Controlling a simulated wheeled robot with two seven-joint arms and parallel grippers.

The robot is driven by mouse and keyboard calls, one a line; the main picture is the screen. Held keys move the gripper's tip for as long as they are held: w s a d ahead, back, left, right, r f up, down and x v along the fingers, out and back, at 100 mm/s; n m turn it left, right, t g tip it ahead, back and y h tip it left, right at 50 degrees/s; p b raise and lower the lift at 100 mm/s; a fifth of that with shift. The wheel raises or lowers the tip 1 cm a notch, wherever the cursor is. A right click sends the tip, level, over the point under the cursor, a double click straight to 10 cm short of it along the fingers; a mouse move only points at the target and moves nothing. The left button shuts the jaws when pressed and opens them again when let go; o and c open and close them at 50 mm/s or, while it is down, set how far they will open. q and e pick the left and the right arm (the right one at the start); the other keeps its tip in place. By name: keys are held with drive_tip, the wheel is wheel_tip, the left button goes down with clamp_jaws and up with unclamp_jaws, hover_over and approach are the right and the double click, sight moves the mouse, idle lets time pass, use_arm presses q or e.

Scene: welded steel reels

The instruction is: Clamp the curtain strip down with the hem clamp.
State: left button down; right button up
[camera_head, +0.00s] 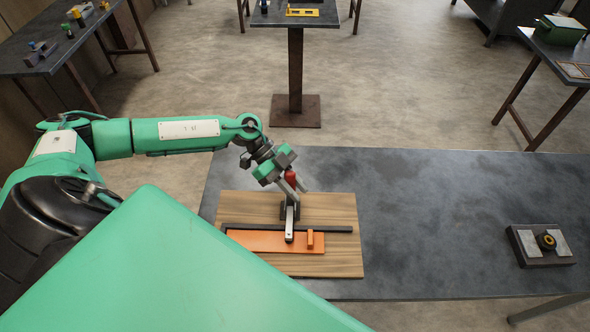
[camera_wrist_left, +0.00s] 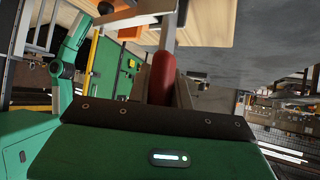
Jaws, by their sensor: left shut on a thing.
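The hem clamp stands on a wooden board, with a dark base, a silver bar (camera_head: 290,222) and a red handle (camera_head: 291,178). Its bar reaches toward the near side, over the orange curtain strip (camera_head: 262,242); I cannot tell whether its tip touches the strip. The strip lies flat along a black rail (camera_head: 330,229). My left gripper (camera_head: 291,184) is shut on the red handle, which also shows between the fingers in the left wrist view (camera_wrist_left: 161,78). The clamp's base is partly hidden. My right gripper is not in view.
The wooden board (camera_head: 340,262) lies on the left part of a dark table (camera_head: 440,215). A small orange block (camera_head: 310,239) sits at the strip's right part. A grey fixture with a round dark piece (camera_head: 541,245) stands far right. The table between is clear.

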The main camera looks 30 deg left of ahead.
use_arm(q)
drive_tip(key=shift+s+d+p, duration=0.15)
drive_tip(key=shift+p, duration=0.15)
idle(0.4)
drive_tip(key=c, duration=1.3)
unclamp_jaws()
drive_tip(key=shift+s, duration=0.1)
drive_tip(key=shift+o, duration=0.2)
drive_tip(key=shift+a+r, duration=0.2)
drive_tip(key=shift+a, duration=0.25)
drive_tip(key=b+v, duration=0.4)
drive_tip(key=v, duration=0.8)
drive_tip(key=shift+s+r, duration=0.15)
drive_tip(key=shift+r, duration=0.4)
drive_tip(key=shift+a, duration=0.1)
